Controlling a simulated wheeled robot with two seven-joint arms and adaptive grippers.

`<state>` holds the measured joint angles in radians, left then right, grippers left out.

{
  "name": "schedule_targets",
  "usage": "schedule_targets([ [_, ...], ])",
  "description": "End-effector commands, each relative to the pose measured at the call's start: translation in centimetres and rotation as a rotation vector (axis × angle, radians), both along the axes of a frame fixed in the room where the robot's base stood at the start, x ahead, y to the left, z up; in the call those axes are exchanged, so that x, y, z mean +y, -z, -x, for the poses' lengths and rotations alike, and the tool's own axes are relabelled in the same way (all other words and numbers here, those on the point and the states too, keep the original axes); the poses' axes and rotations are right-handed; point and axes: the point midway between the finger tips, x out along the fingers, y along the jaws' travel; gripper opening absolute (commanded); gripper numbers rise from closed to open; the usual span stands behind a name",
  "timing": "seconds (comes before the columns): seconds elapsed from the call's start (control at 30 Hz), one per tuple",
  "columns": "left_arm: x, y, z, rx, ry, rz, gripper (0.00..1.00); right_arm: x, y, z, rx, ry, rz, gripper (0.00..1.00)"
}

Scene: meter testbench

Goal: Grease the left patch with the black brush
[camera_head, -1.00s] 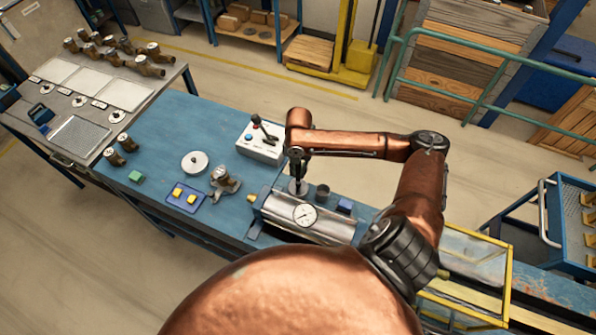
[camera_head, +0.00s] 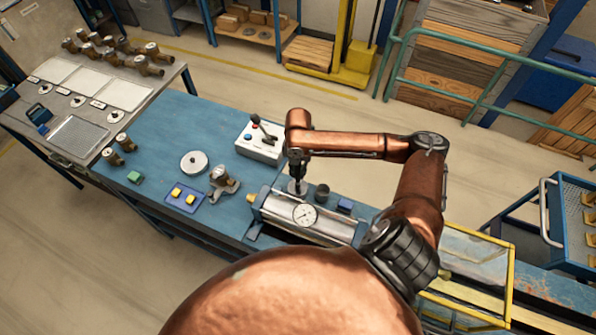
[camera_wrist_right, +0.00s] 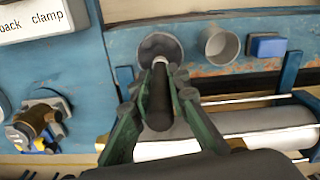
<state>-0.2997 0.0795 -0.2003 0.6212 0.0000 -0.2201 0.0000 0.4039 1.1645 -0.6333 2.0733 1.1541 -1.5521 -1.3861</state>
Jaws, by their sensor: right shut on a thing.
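My right gripper (camera_head: 297,174) points down over the bench and is shut on a black brush (camera_wrist_right: 159,100). In the right wrist view, its green fingers close on both sides of the dark handle. The brush's lower end reaches a round grey dish (camera_wrist_right: 150,43), which also shows in the head view (camera_head: 294,188). I cannot tell whether the bristles touch its bottom. Two yellow square patches lie on a blue plate, left of the gripper: the left one (camera_head: 177,191) and the right one (camera_head: 190,200). My left gripper is not in view.
A grey cup (camera_head: 322,194) and a small blue block (camera_head: 345,206) stand right of the dish. A metal cylinder with a dial gauge (camera_head: 304,215) lies in front. A control box (camera_head: 259,148) stands behind. A brass meter (camera_head: 221,177) sits between gripper and patches.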

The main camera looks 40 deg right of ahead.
Motion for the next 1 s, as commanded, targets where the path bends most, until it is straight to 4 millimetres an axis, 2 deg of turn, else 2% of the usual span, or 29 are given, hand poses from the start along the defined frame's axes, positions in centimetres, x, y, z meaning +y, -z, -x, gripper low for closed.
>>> schedule_targets([
  [1.0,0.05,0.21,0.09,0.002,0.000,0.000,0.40,0.01,0.93,0.02,0.000,0.000,0.000,0.00],
])
